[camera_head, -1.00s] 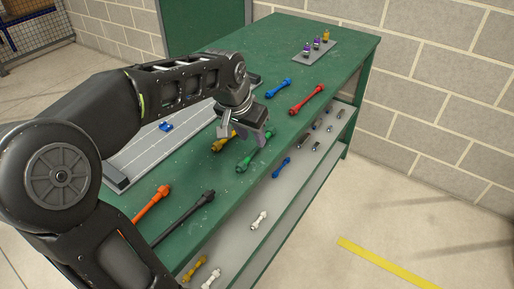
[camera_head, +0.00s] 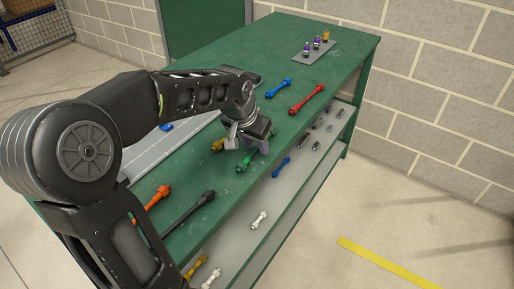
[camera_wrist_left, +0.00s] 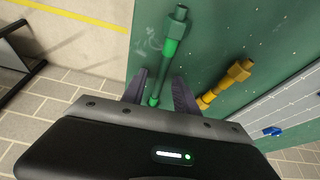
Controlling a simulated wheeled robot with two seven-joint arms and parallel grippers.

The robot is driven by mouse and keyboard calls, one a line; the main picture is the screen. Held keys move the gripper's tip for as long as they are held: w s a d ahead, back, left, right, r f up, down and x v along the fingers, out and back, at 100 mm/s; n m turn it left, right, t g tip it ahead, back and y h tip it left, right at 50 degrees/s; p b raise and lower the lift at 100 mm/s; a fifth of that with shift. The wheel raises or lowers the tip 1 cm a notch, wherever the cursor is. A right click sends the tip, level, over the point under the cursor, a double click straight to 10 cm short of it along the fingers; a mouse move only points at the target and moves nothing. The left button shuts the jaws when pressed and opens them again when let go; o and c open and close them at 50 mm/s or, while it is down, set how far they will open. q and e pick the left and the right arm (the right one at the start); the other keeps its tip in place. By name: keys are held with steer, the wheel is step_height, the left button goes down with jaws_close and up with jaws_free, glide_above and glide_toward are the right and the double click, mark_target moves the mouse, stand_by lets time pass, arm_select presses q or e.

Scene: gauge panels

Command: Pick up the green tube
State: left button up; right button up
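The green tube (camera_head: 243,164) lies on the green table top near its front edge, partly hidden by my left gripper (camera_head: 249,146) in the head view. In the left wrist view the green tube (camera_wrist_left: 172,42) runs in between the two fingers of my left gripper (camera_wrist_left: 158,88). The fingers are apart, one on each side of the tube, with gaps visible. Whether they are down at the tube's height is hard to tell. My right gripper is in neither view.
A yellow tube (camera_wrist_left: 226,83) lies close beside the green one. Red (camera_head: 307,98), blue (camera_head: 278,88), orange (camera_head: 150,205) and black (camera_head: 187,213) tubes lie around on the table. A grey panel (camera_head: 160,165) lies behind. A lower shelf (camera_head: 285,190) holds several small parts.

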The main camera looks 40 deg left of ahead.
mark_target(256, 148)
arm_select(q)
jaws_close()
stand_by(0.7)
step_height(256, 148, up, 10)
stand_by(0.4)
stand_by(0.5)
